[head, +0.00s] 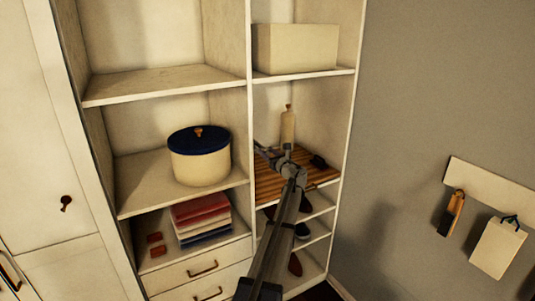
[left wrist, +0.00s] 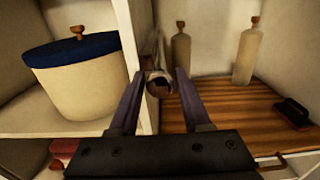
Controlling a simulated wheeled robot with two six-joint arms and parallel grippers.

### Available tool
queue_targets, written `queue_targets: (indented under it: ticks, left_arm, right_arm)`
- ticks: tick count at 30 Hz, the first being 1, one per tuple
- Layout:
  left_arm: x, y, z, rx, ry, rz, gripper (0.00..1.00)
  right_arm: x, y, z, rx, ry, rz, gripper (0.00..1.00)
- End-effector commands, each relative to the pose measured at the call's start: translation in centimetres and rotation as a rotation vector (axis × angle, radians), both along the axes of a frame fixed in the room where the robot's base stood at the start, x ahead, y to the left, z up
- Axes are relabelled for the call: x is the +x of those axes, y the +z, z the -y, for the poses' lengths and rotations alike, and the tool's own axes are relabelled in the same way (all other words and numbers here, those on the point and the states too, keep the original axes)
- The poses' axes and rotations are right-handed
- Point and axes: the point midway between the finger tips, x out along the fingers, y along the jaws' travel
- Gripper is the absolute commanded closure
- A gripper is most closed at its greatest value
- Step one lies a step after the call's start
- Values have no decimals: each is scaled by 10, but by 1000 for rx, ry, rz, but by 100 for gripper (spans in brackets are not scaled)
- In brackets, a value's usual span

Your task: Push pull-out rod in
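A short round rod end (left wrist: 160,84), pale on its side with a dark reddish face, shows in the left wrist view beside the upright divider between the shelves. My left gripper (left wrist: 159,76) has its two fingers spread apart around the line of the rod end, with a visible gap on the sides. Whether a finger touches it cannot be told. In the head view my left gripper (head: 268,154) is at the divider, in front of the slatted shelf, and hides the rod there. My right gripper is not in view.
A cream round box with a blue lid (head: 199,157) stands left of the divider. Right of it, a bottle (head: 288,126) and a dark brush-like object (head: 318,162) are on the slatted wooden shelf (head: 322,177). Folded cloths (head: 203,220) lie below.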

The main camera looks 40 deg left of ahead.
Motion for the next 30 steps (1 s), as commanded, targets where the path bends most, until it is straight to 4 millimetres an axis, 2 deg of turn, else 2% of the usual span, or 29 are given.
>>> queue_targets:
  ticks: [1, 5, 17, 23, 30]
  left_arm:
    - [0, 0, 0, 0, 0, 0, 45]
    - [0, 0, 0, 0, 0, 0, 31]
    - [-3, 0, 7, 0, -1, 0, 31]
    - [-14, 0, 30, 0, -1, 0, 31]
    - [-28, 0, 65, 0, -2, 0, 31]
  right_arm:
    - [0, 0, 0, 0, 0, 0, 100]
    - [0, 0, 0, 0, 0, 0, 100]
    - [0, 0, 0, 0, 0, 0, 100]
    - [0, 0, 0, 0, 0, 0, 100]
    - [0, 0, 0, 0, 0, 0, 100]
